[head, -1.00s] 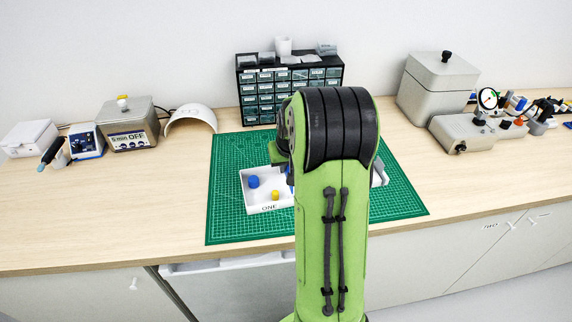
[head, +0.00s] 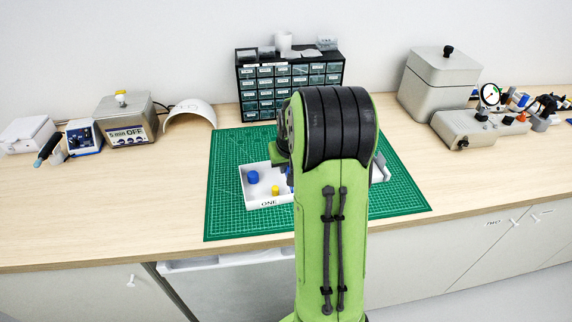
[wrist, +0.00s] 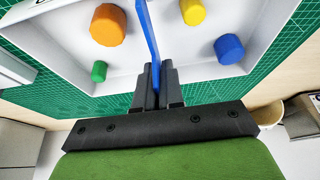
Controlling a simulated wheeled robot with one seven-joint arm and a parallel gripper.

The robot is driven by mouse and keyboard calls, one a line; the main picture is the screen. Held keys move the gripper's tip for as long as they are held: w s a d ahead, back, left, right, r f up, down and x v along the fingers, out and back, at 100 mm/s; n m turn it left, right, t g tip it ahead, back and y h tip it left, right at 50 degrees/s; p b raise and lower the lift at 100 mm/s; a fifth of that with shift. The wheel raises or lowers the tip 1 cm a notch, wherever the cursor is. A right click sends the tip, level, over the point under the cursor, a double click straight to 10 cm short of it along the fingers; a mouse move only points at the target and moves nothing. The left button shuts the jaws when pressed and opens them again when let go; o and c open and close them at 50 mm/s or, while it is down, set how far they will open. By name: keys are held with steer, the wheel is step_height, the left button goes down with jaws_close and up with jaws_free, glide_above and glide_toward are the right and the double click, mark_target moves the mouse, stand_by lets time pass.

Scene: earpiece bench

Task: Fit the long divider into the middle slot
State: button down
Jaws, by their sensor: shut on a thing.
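My gripper (wrist: 158,78) is shut on the long blue divider (wrist: 148,32), gripping its near end in the wrist view. The divider stands on edge across the white tray (wrist: 252,18), between an orange and a green cylinder on the left and a yellow and a blue one on the right. Whether its lower edge sits in the middle slot I cannot tell; the slots are not clear. In the head view, the tray (head: 256,197), marked ONE, is partly hidden behind my arm, which also hides most of my gripper.
The tray lies on a green cutting mat (head: 225,190). A small drawer cabinet (head: 262,95) stands behind it. A grey box labelled OFF (head: 127,130) is on the left, and a lidded grey box (head: 440,85) on the right. Bare bench lies left of the mat.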

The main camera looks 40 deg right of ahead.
steer(key=shift+f+b, duration=0.8)
steer(key=shift+f, duration=0.2)
steer(key=c, duration=1.2)
jaws_free()
steer(key=p+v, duration=0.3)
steer(key=v, duration=1.3)
steer(key=shift+s+f+p, duration=0.1)
steer(key=shift+p, duration=0.2)
